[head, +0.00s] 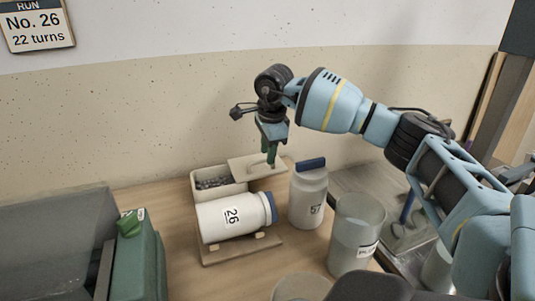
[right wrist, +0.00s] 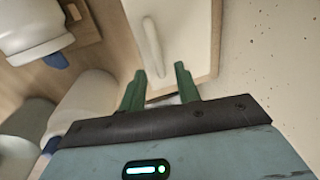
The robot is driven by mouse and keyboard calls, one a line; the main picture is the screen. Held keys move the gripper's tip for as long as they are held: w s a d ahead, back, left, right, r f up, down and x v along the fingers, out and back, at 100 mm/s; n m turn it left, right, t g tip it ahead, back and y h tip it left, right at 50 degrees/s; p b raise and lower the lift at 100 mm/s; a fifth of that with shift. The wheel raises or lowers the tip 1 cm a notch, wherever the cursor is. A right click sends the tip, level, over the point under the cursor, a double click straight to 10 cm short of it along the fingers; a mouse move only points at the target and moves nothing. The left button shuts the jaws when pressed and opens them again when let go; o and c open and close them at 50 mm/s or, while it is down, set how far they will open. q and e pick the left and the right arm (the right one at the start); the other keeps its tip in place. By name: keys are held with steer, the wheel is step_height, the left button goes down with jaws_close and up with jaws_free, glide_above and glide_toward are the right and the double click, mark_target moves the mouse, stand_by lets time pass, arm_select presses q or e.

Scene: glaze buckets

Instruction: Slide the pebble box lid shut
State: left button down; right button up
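The pebble box (head: 222,192) is a pale open-topped box near the wall, with dark grey pebbles (head: 212,183) showing in its left part. Its pale flat lid (head: 245,166) sits slid toward the right, covering only the right part and reaching past the box. A raised bar handle (right wrist: 152,47) stands on the lid. My right gripper (head: 271,155) is over the lid at the handle. In the right wrist view its green fingers (right wrist: 160,72) are apart, with the handle's near end between the tips and space beside it. My left gripper is not in view.
A white jar marked 26 (head: 225,216) lies on a wooden cradle (head: 240,251) in front of the box. An upright white jar with blue lid (head: 308,198) stands close right of it. A clear container (head: 356,232) is further right. A green case (head: 137,258) stands left.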

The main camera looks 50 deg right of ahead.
steer(key=shift+f, duration=0.45)
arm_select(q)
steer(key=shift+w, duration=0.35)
arm_select(e)
steer(key=shift+c, duration=0.2)
steer(key=shift+w, duration=0.1)
jaws_close()
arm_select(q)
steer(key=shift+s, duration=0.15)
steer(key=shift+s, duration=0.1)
